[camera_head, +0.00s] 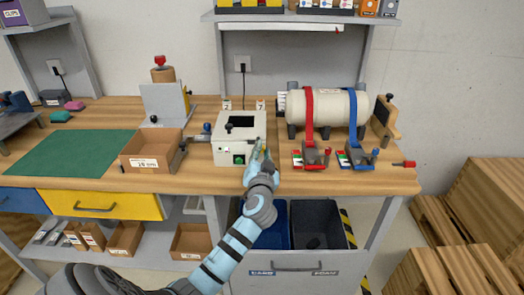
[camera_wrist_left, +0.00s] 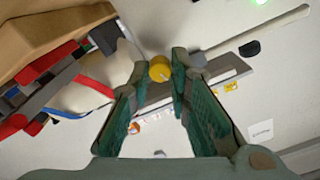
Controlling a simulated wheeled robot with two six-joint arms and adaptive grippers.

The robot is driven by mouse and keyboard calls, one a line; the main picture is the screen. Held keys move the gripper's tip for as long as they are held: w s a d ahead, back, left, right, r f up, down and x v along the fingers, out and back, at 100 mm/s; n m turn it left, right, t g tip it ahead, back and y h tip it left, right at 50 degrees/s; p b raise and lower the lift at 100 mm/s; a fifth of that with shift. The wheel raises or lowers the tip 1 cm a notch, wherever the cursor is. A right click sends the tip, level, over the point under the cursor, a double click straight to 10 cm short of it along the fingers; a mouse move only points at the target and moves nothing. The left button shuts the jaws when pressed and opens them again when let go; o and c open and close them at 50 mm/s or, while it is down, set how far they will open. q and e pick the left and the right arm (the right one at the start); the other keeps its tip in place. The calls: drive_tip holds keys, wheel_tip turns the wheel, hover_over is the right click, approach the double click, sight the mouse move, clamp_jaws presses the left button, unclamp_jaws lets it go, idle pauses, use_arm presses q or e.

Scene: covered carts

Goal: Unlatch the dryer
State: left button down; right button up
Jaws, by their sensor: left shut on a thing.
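The dryer appears to be the cream box (camera_head: 228,153) with a dark window on top and a green button (camera_head: 239,159) on its front, standing near the middle of the bench. My left gripper (camera_head: 261,153) is at the box's front right corner. In the left wrist view its green-padded fingertips (camera_wrist_left: 161,70) are closed around a small round yellow knob (camera_wrist_left: 160,68). A grey bar (camera_wrist_left: 232,72) lies behind the knob. The head view mostly hides the grip. My right gripper is not in view.
Right of the box lies a cream cylinder (camera_head: 338,105) with red and blue straps and clamps. An open cardboard box (camera_head: 136,164) stands to the left, beyond a grey bracket. A green mat (camera_head: 70,152) covers the bench's left. Open bins (camera_head: 318,209) sit below the bench.

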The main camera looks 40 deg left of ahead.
use_arm(q)
drive_tip(key=shift+m+p, duration=0.3)
drive_tip(key=shift+m, duration=0.6)
drive_tip(key=c, duration=1.5)
unclamp_jaws()
drive_tip(key=v, duration=1.2)
drive_tip(key=shift+d, duration=0.1)
